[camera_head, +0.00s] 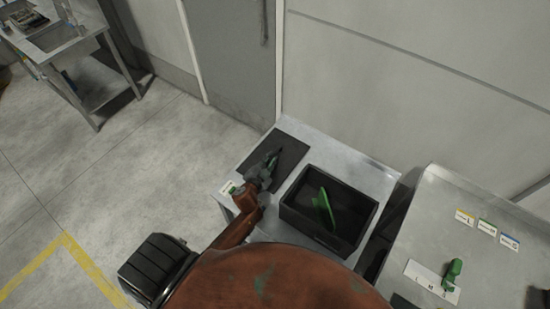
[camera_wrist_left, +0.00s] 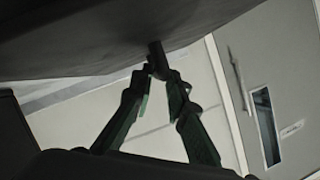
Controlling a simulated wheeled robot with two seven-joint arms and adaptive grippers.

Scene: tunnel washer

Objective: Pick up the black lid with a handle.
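The black lid (camera_head: 288,150) is a flat dark rectangle at the back left of a metal table. I cannot tell whether it rests on the table or is slightly raised. My left gripper (camera_head: 270,162) is at the lid's middle in the head view. In the left wrist view its fingers (camera_wrist_left: 160,72) converge and close on a small dark handle (camera_wrist_left: 157,54). The lid's dark surface (camera_wrist_left: 90,40) fills the top of that view. The handle is mostly hidden by the gripper in the head view. My right gripper is not in view.
An open black box (camera_head: 298,211) holding a green object (camera_head: 324,206) stands right of the lid. A metal bench (camera_head: 425,225) to the right carries labels and a green item (camera_head: 453,271). A wall and grey door (camera_head: 235,60) stand behind. Open floor (camera_head: 140,170) lies left.

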